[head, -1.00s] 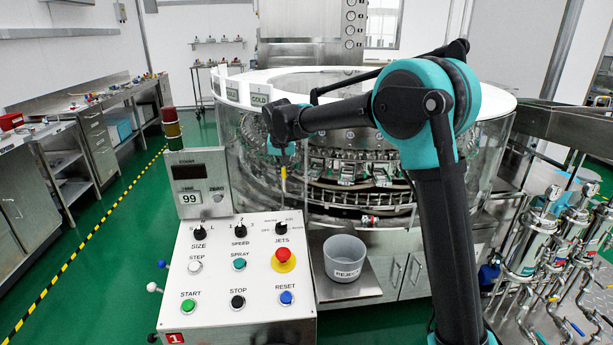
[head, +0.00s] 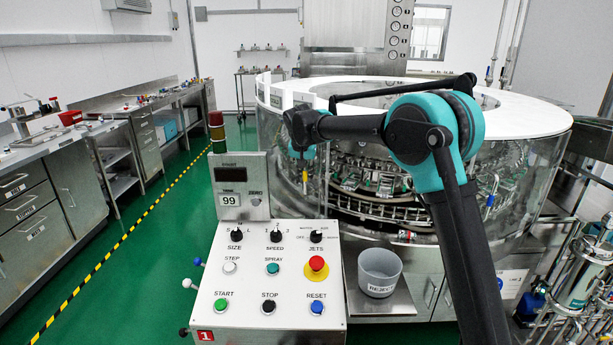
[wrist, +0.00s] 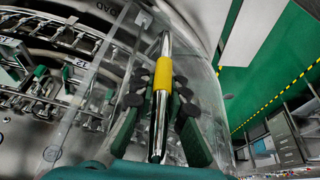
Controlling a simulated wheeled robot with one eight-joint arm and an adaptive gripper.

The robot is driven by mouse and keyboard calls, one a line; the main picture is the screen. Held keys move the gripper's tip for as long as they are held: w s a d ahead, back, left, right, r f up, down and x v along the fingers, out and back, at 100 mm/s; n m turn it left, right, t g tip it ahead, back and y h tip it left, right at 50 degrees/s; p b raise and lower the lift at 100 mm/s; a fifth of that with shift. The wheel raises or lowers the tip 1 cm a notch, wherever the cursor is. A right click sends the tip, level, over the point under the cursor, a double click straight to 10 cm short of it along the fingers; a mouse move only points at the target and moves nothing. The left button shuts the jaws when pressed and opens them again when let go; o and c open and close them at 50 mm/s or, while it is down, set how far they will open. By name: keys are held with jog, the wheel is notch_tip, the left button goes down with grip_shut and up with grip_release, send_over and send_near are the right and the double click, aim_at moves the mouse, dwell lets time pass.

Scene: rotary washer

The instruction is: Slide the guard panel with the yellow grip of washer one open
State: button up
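The yellow grip (wrist: 163,75) sits on an upright chrome bar on the clear curved guard panel (wrist: 207,95) of the washer. In the head view the yellow grip (head: 306,177) shows small, just below the end of my arm. My gripper (wrist: 162,88) has one dark finger on each side of the bar, close around it near the yellow part. I cannot tell whether the fingers touch the bar. In the head view my gripper (head: 304,155) is tiny and partly hidden. The washer (head: 345,130) is a large round machine with a white top ring.
A control panel (head: 250,290) marked 1 stands in front, its display post (head: 240,185) left of my gripper. A grey reject bin (head: 380,270) sits on a ledge to its right. Pipework (head: 580,275) stands at the right. Green floor is clear at the left.

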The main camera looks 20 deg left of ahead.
jog(key=o, duration=0.5)
jog(key=v, duration=1.2)
